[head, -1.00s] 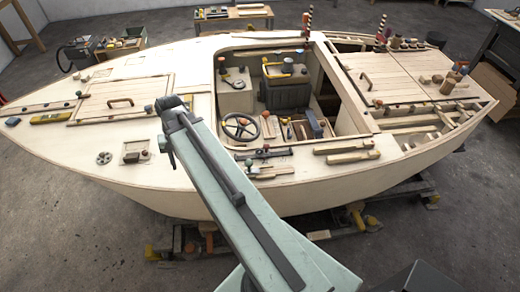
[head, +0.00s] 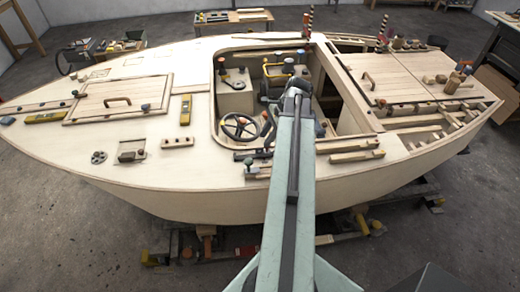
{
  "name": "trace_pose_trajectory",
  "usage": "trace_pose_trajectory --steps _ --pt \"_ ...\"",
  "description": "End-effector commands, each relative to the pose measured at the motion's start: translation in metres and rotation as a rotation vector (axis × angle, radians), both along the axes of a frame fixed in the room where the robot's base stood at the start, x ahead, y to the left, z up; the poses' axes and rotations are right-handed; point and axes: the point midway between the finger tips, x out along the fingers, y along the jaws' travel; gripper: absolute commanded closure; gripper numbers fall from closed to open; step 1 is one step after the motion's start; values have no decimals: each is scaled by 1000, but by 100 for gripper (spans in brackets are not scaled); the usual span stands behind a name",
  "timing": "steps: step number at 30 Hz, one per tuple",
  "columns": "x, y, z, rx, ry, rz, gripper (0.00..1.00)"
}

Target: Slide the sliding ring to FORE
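I cannot make out the sliding ring or a FORE mark for certain; they are too small or hidden. A dark rail (head: 253,155) with small fittings lies on the near side deck, left of my arm. My arm reaches up from the bottom of the head view, and its bend stands over the cockpit and hides part of it. My gripper does not show clearly; it seems hidden behind my own arm, so its fingers and any contact cannot be seen.
A steering wheel (head: 239,127) stands in the cockpit just left of my arm. Wooden blocks (head: 350,150) lie on the side deck to the right.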

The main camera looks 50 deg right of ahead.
Motion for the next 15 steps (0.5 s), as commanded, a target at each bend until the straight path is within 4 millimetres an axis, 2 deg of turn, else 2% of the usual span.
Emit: trace_pose_trajectory --steps 1,6,10,15 --pt "3 3 -17 0 0 1 67" --pt "12 11 -46 0 0 3 67" --pt "17 15 -55 0 0 2 67" --pt "18 16 -53 0 0 2 67"
